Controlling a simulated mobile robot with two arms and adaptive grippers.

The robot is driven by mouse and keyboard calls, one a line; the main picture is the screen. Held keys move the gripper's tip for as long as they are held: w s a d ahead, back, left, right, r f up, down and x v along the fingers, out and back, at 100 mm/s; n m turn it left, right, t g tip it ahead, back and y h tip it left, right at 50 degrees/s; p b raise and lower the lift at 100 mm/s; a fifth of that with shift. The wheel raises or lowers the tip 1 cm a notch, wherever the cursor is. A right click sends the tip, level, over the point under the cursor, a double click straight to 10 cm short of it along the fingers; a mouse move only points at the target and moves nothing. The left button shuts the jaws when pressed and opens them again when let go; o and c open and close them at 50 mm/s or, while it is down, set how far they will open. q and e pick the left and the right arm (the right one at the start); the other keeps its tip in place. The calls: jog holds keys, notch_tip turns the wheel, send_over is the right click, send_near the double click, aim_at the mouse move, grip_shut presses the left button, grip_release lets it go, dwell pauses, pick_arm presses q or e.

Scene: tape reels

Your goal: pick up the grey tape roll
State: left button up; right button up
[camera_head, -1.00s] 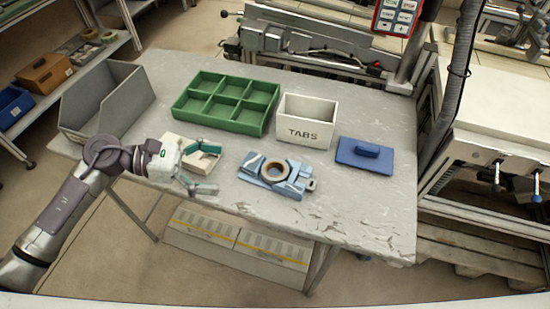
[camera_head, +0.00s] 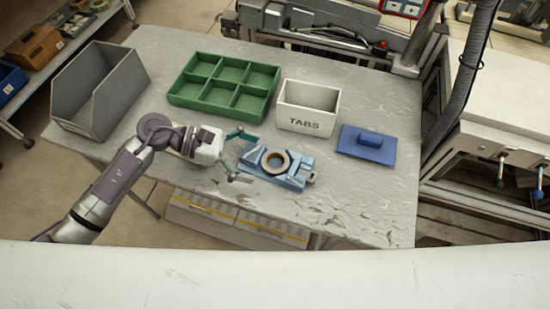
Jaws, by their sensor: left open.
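The tape roll (camera_head: 276,173) is a ring with a tan-looking inner core and a darker grey-brown outside. It lies flat on a light blue fixture (camera_head: 297,181) near the middle of the table. My left gripper (camera_head: 251,158) reaches in from the left with its two teal fingers spread wide. Its fingertips are at the left side of the fixture, pointing toward the roll. Nothing is between the fingers; I cannot tell whether they touch the fixture. My right gripper is not in view.
A green compartment tray (camera_head: 218,107), a white TABS box (camera_head: 306,121) and a blue block with a handle (camera_head: 367,149) stand behind and right of the fixture. A grey open bin (camera_head: 88,104) is at the left. The table's (camera_head: 380,205) front right is clear.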

aim_at(283, 163)
pick_arm(q)
jog(key=x, duration=0.2)
jog(key=p+x, duration=0.1)
jog(key=shift+w+d+r, duration=0.1)
jog(key=shift+w+d, duration=0.15)
jog(key=shift+d, duration=0.3)
jog(key=shift+c, duration=0.8)
jog(key=c, duration=1)
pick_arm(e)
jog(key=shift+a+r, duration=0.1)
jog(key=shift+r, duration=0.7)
